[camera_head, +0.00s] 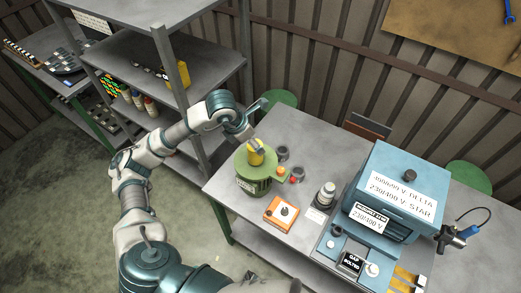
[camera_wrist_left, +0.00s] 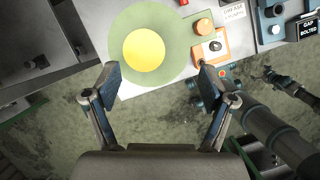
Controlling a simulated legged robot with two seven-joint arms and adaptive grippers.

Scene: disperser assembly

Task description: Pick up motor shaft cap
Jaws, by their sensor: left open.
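A yellow round cap (camera_head: 255,154) sits on top of the green motor (camera_head: 252,178) on the grey workbench. In the left wrist view the cap (camera_wrist_left: 144,49) is a yellow disc centred on the green motor top (camera_wrist_left: 125,73). My left gripper (camera_head: 257,124) is just above the cap in the head view, partly overlapping it. In the left wrist view the left gripper (camera_wrist_left: 160,76) has its fingers spread wide with nothing between the tips. The cap lies beyond the fingertips, left of their middle.
An orange box with a knob (camera_head: 281,214) stands in front of the motor. Small dark cups (camera_head: 282,153) and a red button part (camera_head: 295,178) lie right of it. A large blue machine (camera_head: 395,190) fills the bench's right side. A metal shelf (camera_head: 150,70) stands at left.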

